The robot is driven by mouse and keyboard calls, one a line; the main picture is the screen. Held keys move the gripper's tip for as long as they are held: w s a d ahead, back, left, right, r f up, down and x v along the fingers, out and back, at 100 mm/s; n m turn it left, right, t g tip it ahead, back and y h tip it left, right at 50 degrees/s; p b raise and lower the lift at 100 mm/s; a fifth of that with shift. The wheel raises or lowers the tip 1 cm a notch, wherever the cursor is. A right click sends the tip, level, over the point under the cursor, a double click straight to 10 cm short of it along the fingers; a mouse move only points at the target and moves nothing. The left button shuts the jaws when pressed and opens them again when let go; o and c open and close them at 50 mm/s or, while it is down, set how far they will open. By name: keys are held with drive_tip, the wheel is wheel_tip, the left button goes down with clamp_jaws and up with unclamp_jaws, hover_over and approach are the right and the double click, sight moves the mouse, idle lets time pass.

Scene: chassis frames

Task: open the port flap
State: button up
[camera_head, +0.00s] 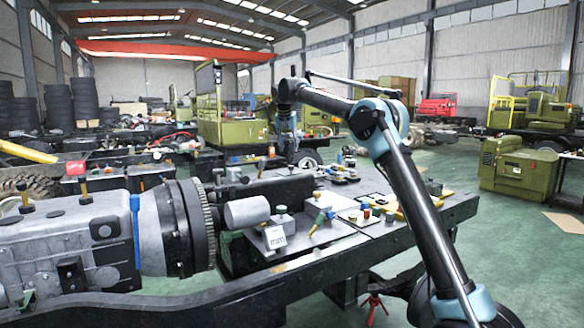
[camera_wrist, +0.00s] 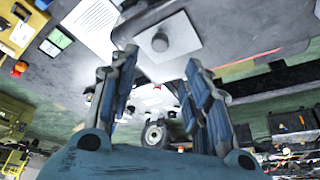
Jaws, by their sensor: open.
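No part is clearly recognisable as the port flap. A pale square plate with a round grey knob (camera_wrist: 160,42) shows at the top of the wrist view, beyond my fingertips; it may be the flap, but I cannot tell. A light grey box with a knob on top (camera_head: 283,222) stands on the workbench in the head view; I cannot tell if it is the same thing. My gripper (camera_wrist: 158,60) is open, its two blue-grey fingers apart with nothing between them. In the head view my gripper (camera_head: 291,148) hangs above the bench's far side.
The dark workbench (camera_head: 350,240) carries small tools, jars and papers. A large grey gearbox (camera_head: 75,245) lies at the left. A green cabinet (camera_head: 520,175) stands at the right. The green floor (camera_head: 500,240) at the right is mostly free.

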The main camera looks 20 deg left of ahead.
drive_tip(key=x, duration=1)
drive_tip(key=shift+w+f, duration=0.2)
drive_tip(key=shift+f, duration=0.15)
drive_tip(key=shift+c, duration=0.5)
clamp_jaws()
